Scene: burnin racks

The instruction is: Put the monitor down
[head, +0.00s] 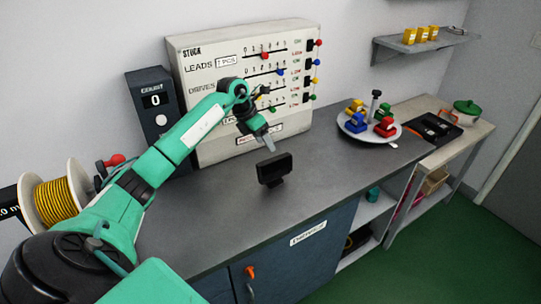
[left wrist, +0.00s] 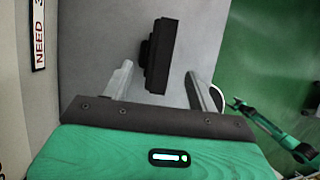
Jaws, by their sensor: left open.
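The monitor (head: 273,168) is a small black screen on a short stand, upright on the dark grey worktop (head: 330,195). My left gripper (head: 270,144) is just behind and above it in the head view. In the left wrist view the monitor (left wrist: 160,55) lies beyond and between the two open fingers of my left gripper (left wrist: 158,88), with gaps on both sides. Nothing shows held in the jaws. My right gripper is not clearly seen in either view.
A white panel (head: 215,55) with sliders and a counter box (head: 155,110) stand along the wall. A round tray (head: 345,121) with coloured blocks sits right of the monitor. A yellow cable spool (head: 55,200) is at left. The worktop around the monitor is clear.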

